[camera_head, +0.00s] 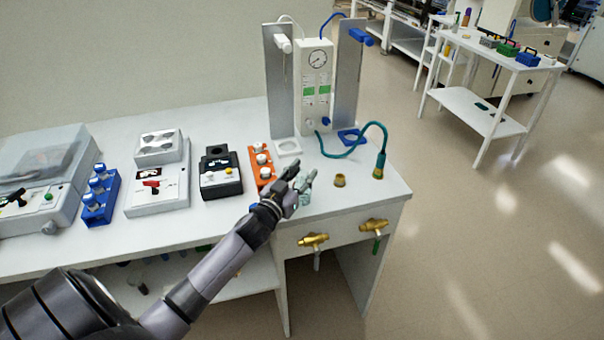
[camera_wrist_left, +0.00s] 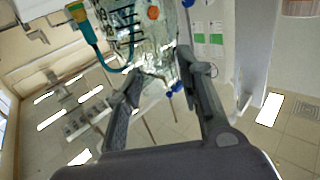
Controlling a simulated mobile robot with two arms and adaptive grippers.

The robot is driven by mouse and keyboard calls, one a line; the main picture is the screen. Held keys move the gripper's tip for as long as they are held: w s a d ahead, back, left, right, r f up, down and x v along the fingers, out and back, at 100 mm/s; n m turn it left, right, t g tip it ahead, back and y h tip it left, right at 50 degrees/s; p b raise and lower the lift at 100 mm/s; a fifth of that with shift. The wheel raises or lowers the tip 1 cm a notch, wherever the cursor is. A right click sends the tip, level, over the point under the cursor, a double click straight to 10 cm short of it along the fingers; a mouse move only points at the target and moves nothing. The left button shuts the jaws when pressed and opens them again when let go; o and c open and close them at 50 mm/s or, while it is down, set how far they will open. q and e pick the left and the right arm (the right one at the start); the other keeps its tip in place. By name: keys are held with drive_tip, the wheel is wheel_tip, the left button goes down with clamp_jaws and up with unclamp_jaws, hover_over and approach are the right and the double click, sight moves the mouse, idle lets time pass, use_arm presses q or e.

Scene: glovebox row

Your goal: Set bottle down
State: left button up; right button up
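My left gripper (camera_head: 301,180) is over the right part of the white bench, beside the orange rack. A clear, pale bottle (camera_head: 304,198) shows at its fingers, mostly hidden by them. In the left wrist view the bottle (camera_wrist_left: 152,52) is see-through with dark markings, and the fingers of my left gripper (camera_wrist_left: 162,66) close on it from both sides. I cannot tell whether the bottle's base touches the bench top (camera_head: 338,206). My right gripper is in neither view.
An orange rack (camera_head: 258,171) with white-capped bottles stands left of the gripper. A gauge panel (camera_head: 315,85) stands behind it. A teal hose (camera_head: 384,140) and a brass fitting (camera_head: 340,181) are to the right. Brass taps (camera_head: 313,241) stick out from the bench front.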

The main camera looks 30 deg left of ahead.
use_arm(q)
drive_tip(key=shift+o, duration=1.4)
